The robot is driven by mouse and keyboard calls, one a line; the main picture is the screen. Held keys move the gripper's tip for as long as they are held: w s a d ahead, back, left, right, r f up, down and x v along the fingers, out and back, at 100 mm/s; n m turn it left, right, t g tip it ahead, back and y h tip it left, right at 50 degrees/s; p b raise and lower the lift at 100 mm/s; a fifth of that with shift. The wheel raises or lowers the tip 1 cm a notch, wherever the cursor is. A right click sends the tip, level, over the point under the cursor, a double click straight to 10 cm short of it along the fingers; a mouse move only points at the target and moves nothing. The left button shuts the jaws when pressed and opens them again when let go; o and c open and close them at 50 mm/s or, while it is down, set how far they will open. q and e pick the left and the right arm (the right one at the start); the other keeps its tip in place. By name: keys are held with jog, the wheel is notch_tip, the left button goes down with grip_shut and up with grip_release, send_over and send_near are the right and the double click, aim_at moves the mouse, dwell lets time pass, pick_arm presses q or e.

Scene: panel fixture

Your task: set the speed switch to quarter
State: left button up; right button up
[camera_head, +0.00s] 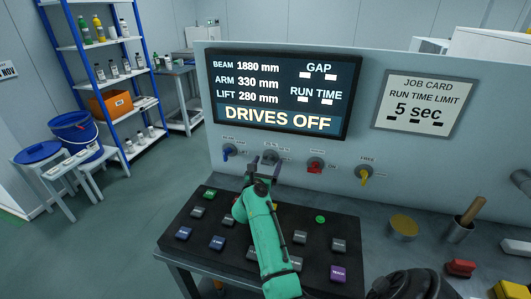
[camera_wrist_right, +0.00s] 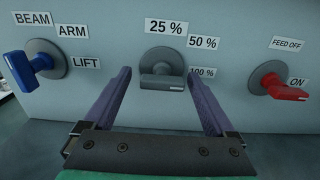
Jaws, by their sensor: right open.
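The speed switch (camera_wrist_right: 160,66) is a grey knob with a bar handle on the panel, labelled 25% at its top, 50% at upper right and 100% at right. Its handle lies level, with the white mark at its right end towards 100%. In the head view the speed switch (camera_head: 269,157) is partly hidden behind my right gripper (camera_head: 262,180). In the wrist view my right gripper (camera_wrist_right: 160,76) is open, one finger on each side of the handle, with gaps visible. My left gripper is not in view.
A blue switch (camera_wrist_right: 34,66) marked BEAM, ARM, LIFT is at left; a red feed switch (camera_wrist_right: 284,86), at ON, is at right. A yellow switch (camera_head: 364,174) is farther right. The screen (camera_head: 282,92) reads DRIVES OFF. A button console (camera_head: 180,217) lies below.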

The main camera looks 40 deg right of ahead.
jog(key=shift+d, duration=0.1)
jog(key=shift+s+r, duration=0.1)
jog(key=shift+r, duration=0.1)
jog(key=shift+s, duration=0.1)
jog(key=c, duration=1.4)
jog(key=shift+r, duration=0.1)
jog(key=shift+n+p, duration=0.6)
jog(key=n+p, duration=0.2)
jog(key=n, duration=0.1)
jog(key=shift+r, duration=0.1)
jog(key=n+p, duration=0.2)
jog(key=n, duration=0.1)
jog(key=shift+a+n, duration=0.2)
jog(key=shift+n, duration=0.1)
jog(key=n+p, duration=0.3)
jog(key=n, duration=0.2)
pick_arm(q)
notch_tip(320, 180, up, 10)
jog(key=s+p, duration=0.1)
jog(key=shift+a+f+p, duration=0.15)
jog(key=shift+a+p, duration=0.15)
pick_arm(e)
jog(key=shift+f+n, duration=0.2)
jog(key=shift+n, duration=2.3)
jog(key=shift+d, duration=0.1)
